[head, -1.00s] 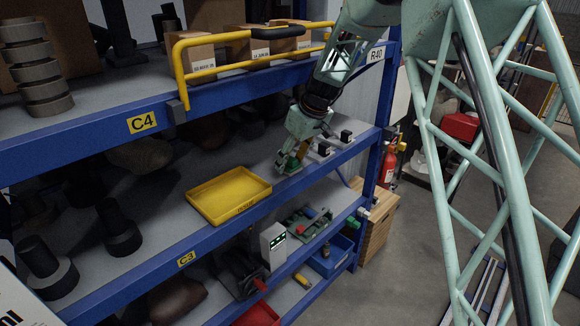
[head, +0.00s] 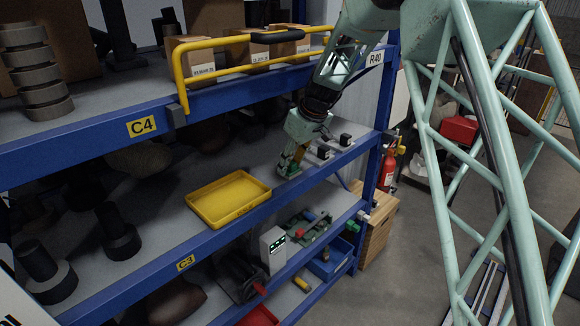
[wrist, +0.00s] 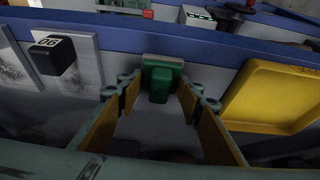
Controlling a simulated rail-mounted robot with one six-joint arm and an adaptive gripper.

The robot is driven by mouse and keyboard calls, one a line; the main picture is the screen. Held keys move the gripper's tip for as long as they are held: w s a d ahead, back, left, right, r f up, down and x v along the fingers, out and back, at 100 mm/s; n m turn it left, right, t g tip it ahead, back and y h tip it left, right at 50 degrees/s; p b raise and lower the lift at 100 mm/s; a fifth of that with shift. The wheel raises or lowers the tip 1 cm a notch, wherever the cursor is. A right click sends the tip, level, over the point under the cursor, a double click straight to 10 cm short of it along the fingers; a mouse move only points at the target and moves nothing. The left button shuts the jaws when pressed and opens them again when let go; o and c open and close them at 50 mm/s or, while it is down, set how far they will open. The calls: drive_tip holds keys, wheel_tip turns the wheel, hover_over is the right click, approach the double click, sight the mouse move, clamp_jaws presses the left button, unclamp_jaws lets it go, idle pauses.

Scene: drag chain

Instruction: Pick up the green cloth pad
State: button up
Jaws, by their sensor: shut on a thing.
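The green cloth pad (wrist: 161,82) is in the wrist view, between the tips of my gripper (wrist: 160,92), with a grey-green flat piece at its far end. My gripper's yellow-lined fingers close in on it from both sides. In the head view my gripper (head: 290,168) points down at the middle shelf, just right of the yellow tray, and is shut on the pad. The pad shows there only as a small green patch (head: 287,171) low at the fingertips, mostly hidden. I cannot tell whether it touches the shelf.
The yellow tray (head: 229,197) lies close to the left of my gripper. White plates with black blocks (head: 346,139) are close to its right. The blue shelf edge (head: 225,237) runs in front, and the upper shelf with a yellow rail (head: 180,78) is above. Dark parts stand further back.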

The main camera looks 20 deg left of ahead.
drive_tip(key=shift+r, duration=0.8)
drive_tip(key=s+d+b, duration=0.1)
drive_tip(key=s+d, duration=0.2)
drive_tip(key=d, duration=0.5)
drive_tip(key=s+d+b, duration=0.2)
drive_tip(key=s+d, duration=0.2)
drive_tip(key=d, duration=0.4)
drive_tip(key=shift+s, duration=0.3)
drive_tip(key=shift+d+f, duration=0.1)
